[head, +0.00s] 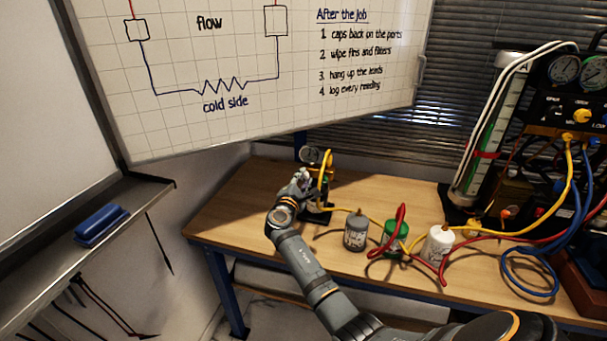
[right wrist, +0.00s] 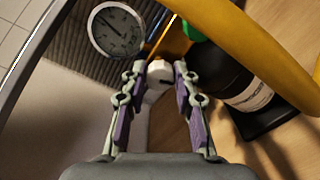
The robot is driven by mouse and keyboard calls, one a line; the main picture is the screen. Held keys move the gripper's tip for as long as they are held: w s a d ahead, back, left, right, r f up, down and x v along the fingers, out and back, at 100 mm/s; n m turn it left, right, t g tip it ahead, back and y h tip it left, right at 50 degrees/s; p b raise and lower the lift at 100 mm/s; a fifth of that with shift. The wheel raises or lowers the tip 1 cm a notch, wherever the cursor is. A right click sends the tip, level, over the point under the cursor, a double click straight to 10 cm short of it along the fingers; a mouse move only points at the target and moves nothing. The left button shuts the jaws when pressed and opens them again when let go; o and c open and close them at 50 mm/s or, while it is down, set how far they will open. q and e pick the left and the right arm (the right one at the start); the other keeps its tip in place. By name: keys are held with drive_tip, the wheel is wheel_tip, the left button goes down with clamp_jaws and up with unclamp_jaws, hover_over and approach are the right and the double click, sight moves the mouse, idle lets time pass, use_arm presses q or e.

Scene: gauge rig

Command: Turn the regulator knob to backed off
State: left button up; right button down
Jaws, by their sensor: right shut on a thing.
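The regulator stands at the back left of the wooden bench, with a round white gauge (head: 311,155) that also shows in the right wrist view (right wrist: 118,28). The knob (right wrist: 159,71) is pale, with a dark mark on its face. My right gripper (right wrist: 159,82) is shut on the knob, one fingertip on each side of it. In the head view my right gripper (head: 304,180) reaches the regulator from the front and hides the knob. My left gripper is not in view.
A yellow hose (head: 325,172) loops close around my right gripper. A grey can (head: 355,231), a green can (head: 396,239) and a white can (head: 437,246) stand to the right. A manifold (head: 582,115) with gauges and hoses is at the far right. The bench's left front is clear.

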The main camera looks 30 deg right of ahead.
drive_tip(key=n+p, duration=0.3)
drive_tip(key=n, duration=0.1)
drive_tip(key=shift+n, duration=0.3)
drive_tip(key=n+p, duration=0.2)
drive_tip(key=n, duration=0.1)
drive_tip(key=shift+n, duration=0.4)
drive_tip(key=n+p, duration=0.2)
drive_tip(key=n, duration=0.1)
drive_tip(key=shift+a, duration=0.1)
drive_tip(key=shift+f+n+p, duration=0.15)
drive_tip(key=shift+n+p, duration=0.7)
drive_tip(key=shift+n, duration=0.65)
drive_tip(key=shift+f, duration=0.1)
drive_tip(key=c, duration=1.2)
unclamp_jaws()
drive_tip(key=shift+o, duration=0.9)
drive_tip(key=shift+r, duration=0.2)
